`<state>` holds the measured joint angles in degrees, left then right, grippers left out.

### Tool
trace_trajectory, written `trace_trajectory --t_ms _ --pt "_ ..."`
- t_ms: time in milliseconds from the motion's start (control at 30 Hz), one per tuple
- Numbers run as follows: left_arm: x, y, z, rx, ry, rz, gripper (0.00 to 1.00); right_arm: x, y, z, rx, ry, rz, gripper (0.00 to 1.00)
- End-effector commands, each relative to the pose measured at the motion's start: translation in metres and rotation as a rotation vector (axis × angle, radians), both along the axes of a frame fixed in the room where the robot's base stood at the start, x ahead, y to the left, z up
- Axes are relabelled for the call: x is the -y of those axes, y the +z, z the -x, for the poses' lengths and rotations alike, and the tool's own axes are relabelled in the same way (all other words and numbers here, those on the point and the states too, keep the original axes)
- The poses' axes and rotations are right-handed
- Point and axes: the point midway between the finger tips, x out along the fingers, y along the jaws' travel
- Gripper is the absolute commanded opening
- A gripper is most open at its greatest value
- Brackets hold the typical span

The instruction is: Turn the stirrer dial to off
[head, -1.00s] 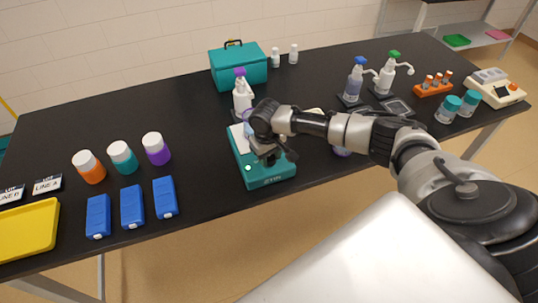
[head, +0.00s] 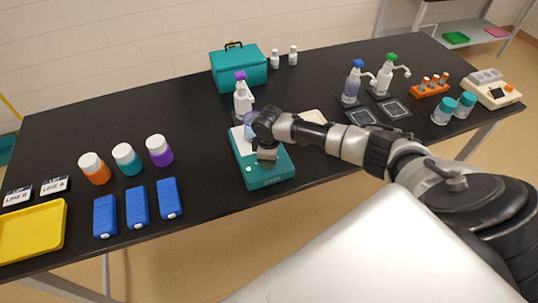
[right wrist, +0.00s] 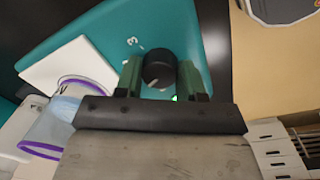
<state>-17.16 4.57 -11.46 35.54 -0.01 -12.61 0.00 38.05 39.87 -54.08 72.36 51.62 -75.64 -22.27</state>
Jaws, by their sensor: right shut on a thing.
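The teal stirrer (head: 272,176) stands near the front edge of the black table, partly hidden in the head view by my right arm. In the right wrist view its teal top (right wrist: 150,28) shows a white plate (right wrist: 70,72) and a black dial (right wrist: 159,68). A pale pointer mark is on the dial, with a number beside it and a green light at its lower edge. My right gripper (right wrist: 160,78) is shut on the dial, one finger on each side. A clear vessel with a purple rim (right wrist: 70,110) is by the plate. My left gripper is not in view.
A purple-capped pump bottle (head: 242,98) stands just behind the stirrer. Blue blocks (head: 137,207) and capped bottles (head: 126,158) stand to the left, near a yellow tray (head: 35,230). Two pump bottles (head: 352,84) are at the back right. Bare table lies left of the stirrer.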

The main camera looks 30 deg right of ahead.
Motion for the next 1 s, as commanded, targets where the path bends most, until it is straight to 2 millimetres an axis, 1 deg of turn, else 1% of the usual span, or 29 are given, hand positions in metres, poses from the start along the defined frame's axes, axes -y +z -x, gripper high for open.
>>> trace_trajectory --t_ms 300,600,800,1000 --pt "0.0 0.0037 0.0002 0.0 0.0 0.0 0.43 0.0002 0.0014 -0.0009 0.005 0.296 -0.002 0.15" --pt "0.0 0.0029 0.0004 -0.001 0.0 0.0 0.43 0.0002 0.0014 -0.0009 0.006 0.537 -0.001 0.15" --pt "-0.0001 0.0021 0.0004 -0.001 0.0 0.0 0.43 0.0002 0.0016 -0.0009 0.006 0.645 -0.001 0.15" --pt "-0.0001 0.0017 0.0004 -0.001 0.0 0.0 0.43 0.0 0.0018 -0.0009 0.007 0.703 -0.002 0.15"
